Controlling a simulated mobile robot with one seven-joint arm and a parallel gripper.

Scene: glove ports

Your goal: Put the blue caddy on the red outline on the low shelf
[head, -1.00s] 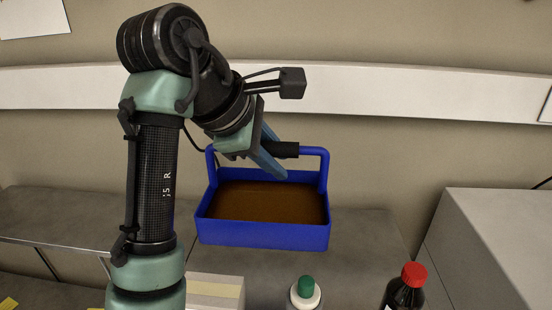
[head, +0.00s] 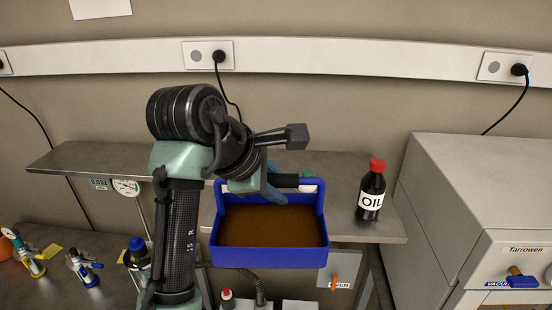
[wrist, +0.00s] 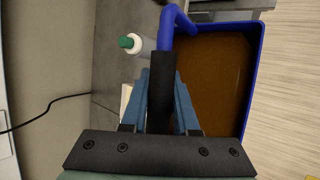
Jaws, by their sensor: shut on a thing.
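The blue caddy (head: 268,257) hangs level in front of me in the head view, with a brown inside and a dark grip on its handle. My gripper (head: 272,183) is shut on that grip from above. In the wrist view my gripper (wrist: 161,100) has its blue fingers on both sides of the dark grip, and the caddy's blue rim (wrist: 257,65) lies to the right. The red outline is not visible in either view. I cannot tell which surface is the low shelf.
An oil bottle with a red cap (head: 371,190) stands on a grey ledge (head: 345,228) behind the caddy. A green-capped bottle (wrist: 132,43) stands near the handle in the wrist view. A large grey oven-like box (head: 470,215) is at right. A grey shelf (head: 95,158) and several small fittings are at left.

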